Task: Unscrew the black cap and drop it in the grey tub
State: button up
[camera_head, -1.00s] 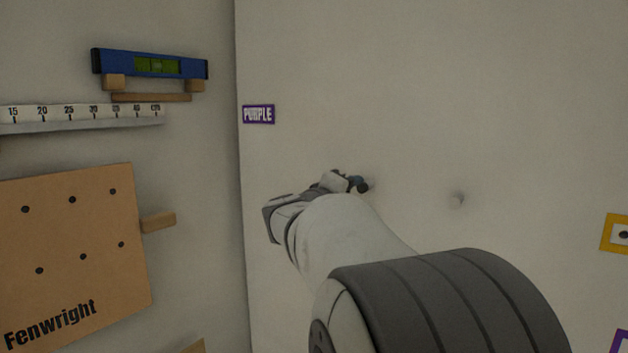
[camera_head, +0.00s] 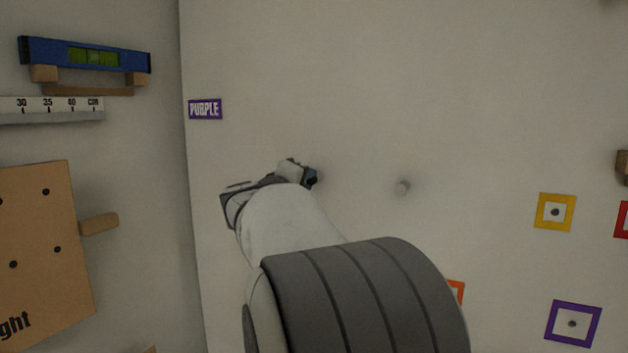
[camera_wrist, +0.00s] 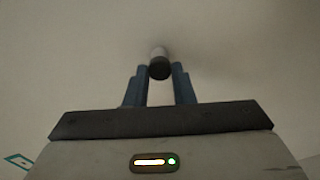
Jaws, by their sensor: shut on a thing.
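The black cap (camera_wrist: 160,69) sits between the two blue fingers of my gripper (camera_wrist: 160,72) in the wrist view. A pale round stub (camera_wrist: 158,52) shows just behind the cap, against the wall. My gripper is shut on the cap. In the head view my gripper (camera_head: 311,178) is at the pale wall, seen from behind, and the cap is hard to make out there. The grey tub is in neither view.
A purple label (camera_head: 205,109) is at left. Yellow (camera_head: 555,212) and purple (camera_head: 572,323) square frames are at right. A blue level (camera_head: 85,54) hangs upper left.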

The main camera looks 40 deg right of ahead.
jog(key=n+p, duration=0.1)
jog(key=n, duration=0.2)
jog(key=shift+f+n, duration=0.1)
jog(key=shift+n, duration=0.3)
jog(key=shift+s+f+n, duration=0.1)
jog(key=shift+f+n, duration=0.1)
jog(key=shift+n, duration=0.5)
jog(key=n+p, duration=0.2)
jog(key=n, duration=0.1)
jog(key=shift+r, duration=0.1)
jog(key=shift+f+n+p, duration=0.2)
jog(key=shift+n+p, duration=0.1)
jog(key=shift+n, duration=0.8)
